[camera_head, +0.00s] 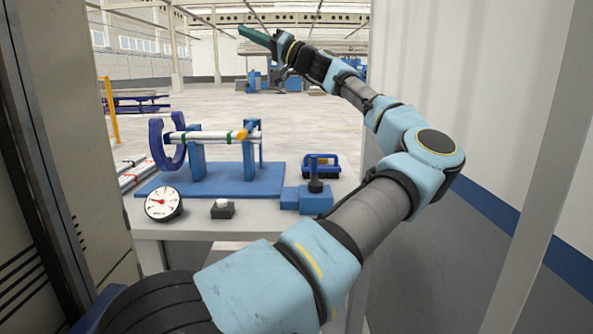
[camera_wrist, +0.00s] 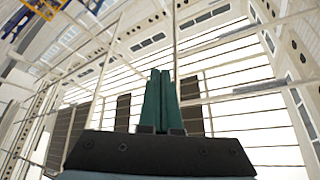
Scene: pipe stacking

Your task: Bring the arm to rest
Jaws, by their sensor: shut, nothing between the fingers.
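My gripper (camera_head: 257,37) is at the end of my raised arm, high above and beyond the table in the head view. It points up and to the left. In the wrist view its green fingers (camera_wrist: 161,103) are together with nothing between them, against the ceiling and windows of the hall. My arm reaches from the lower middle of the head view up the right side and then back to the upper left.
A table (camera_head: 235,222) bears a blue rack (camera_head: 212,185) with pipes (camera_head: 217,136) lying across it. A gauge (camera_head: 163,202), a small button box (camera_head: 222,209), a blue block (camera_head: 307,197) and a brush (camera_head: 322,165) are also there. A white wall (camera_head: 480,90) stands right of my arm.

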